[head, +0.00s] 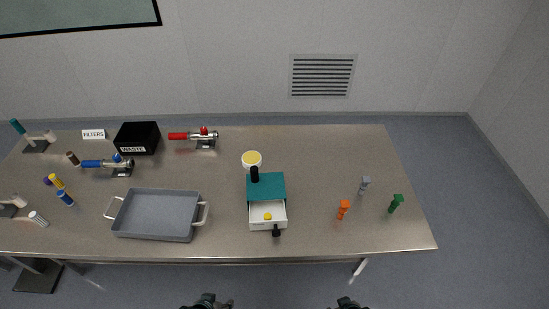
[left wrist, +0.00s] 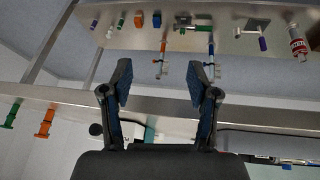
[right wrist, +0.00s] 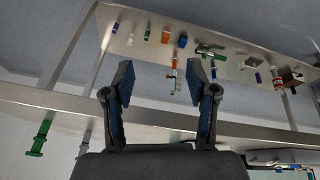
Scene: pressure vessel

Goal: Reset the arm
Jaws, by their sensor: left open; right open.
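My left gripper (head: 207,301) shows only in part at the bottom edge of the head view, in front of the table's front edge. In the left wrist view my left gripper (left wrist: 158,85) has its two fingers spread, with nothing between them. My right gripper (head: 346,303) is barely visible at the bottom of the head view, right of the left one. In the right wrist view my right gripper (right wrist: 160,82) also has its fingers apart and empty. Both grippers are clear of the objects on the table. Most of both arms is hidden.
The metal table (head: 330,150) holds a grey tray (head: 157,214), a teal-lidded box (head: 266,187) with an open drawer, a black waste box (head: 138,137), and a red-handled valve piece (head: 195,137). Orange (head: 343,210) and green (head: 395,203) pieces stand at right. The table's back right is clear.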

